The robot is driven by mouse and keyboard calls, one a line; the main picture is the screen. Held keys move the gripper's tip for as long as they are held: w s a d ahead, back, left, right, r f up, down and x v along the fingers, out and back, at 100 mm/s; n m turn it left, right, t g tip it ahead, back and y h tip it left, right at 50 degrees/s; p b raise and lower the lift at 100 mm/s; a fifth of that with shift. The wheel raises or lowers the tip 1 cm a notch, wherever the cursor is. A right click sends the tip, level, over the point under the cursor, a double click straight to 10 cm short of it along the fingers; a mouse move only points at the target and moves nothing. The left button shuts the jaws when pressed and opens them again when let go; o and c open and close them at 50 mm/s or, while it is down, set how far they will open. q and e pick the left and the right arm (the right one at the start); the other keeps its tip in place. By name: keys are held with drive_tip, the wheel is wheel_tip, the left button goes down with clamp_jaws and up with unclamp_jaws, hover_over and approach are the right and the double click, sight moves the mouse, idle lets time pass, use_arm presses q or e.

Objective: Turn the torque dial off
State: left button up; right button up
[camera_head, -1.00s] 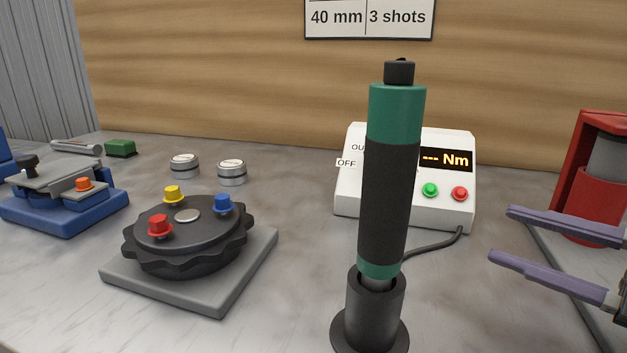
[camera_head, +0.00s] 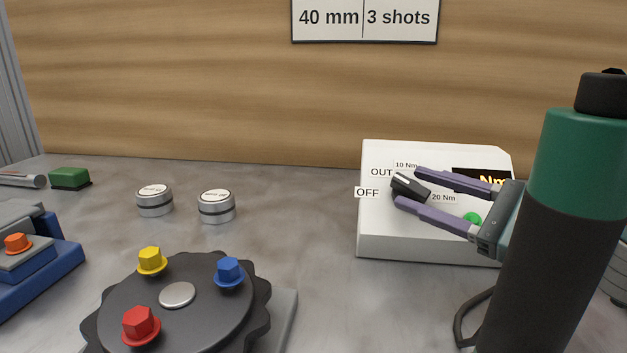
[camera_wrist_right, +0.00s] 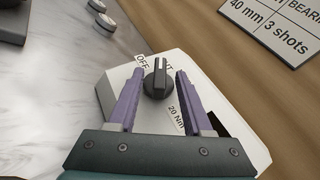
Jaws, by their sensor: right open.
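The torque dial (camera_head: 411,188) is a black knob with a pale mark, on the sloped face of the white control box (camera_head: 385,238). Labels OFF, 10 Nm and 20 Nm surround it; I cannot tell its exact setting. My right gripper (camera_head: 408,187) is open, with its purple fingers on either side of the dial. In the right wrist view the dial (camera_wrist_right: 157,80) stands between the fingertips, with visible gaps on both sides. The box's display and buttons are partly hidden by my gripper. My left gripper is not in view.
A dark round fixture (camera_head: 205,320) with coloured hex caps is at the front left. Two silver discs (camera_head: 216,207) lie behind it. The bench between them and the box is clear.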

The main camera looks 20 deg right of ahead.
drive_tip(key=shift+x, duration=0.85)
clamp_jaws()
